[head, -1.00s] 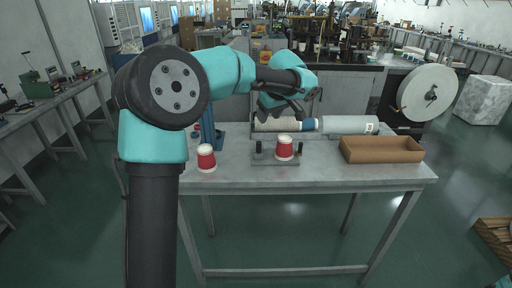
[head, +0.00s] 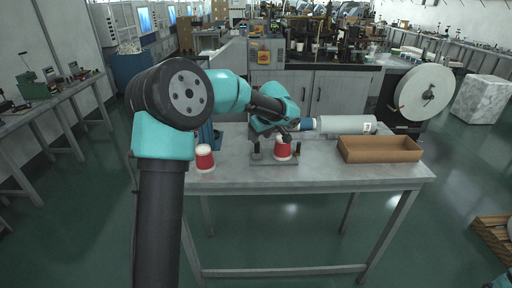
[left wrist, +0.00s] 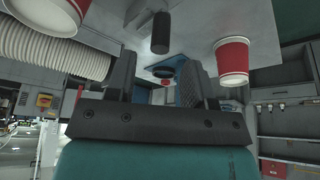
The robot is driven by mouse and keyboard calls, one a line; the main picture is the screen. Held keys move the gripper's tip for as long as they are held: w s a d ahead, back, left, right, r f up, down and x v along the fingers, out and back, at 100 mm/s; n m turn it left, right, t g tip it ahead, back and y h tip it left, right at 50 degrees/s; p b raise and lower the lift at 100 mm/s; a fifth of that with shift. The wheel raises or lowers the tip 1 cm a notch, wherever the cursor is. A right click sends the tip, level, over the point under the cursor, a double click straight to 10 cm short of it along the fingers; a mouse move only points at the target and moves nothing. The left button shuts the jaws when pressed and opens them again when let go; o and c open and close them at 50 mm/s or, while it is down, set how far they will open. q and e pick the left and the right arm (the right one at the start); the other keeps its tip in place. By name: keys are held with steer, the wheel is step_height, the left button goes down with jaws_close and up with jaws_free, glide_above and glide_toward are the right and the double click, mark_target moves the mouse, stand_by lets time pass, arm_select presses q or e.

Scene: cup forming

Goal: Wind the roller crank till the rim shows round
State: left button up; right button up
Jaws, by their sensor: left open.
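A red-and-white paper cup (head: 283,150) stands on the small grey forming fixture (head: 275,163); its rim detail is too small to judge. In the left wrist view this cup (left wrist: 45,14) is cut off at top left. A dark upright post, seemingly the crank grip (head: 256,149), stands left of the cup; in the left wrist view the dark grip (left wrist: 160,32) lies ahead of my fingertips, apart from them. My left gripper (head: 287,134) hangs just behind and above the fixture, its fingers (left wrist: 158,78) open and empty. My right gripper is out of view.
A second red-and-white cup (head: 205,158) stands at the table's left; it also shows in the left wrist view (left wrist: 232,62). An open brown box (head: 380,155) sits right. The table front is clear.

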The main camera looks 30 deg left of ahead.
mark_target(256, 146)
arm_select(q)
steer(key=x, duration=0.7)
steer(key=shift+c, duration=0.2)
steer(key=c, duration=0.8)
steer(key=shift+a+m, duration=0.1)
steer(key=shift+m, duration=0.2)
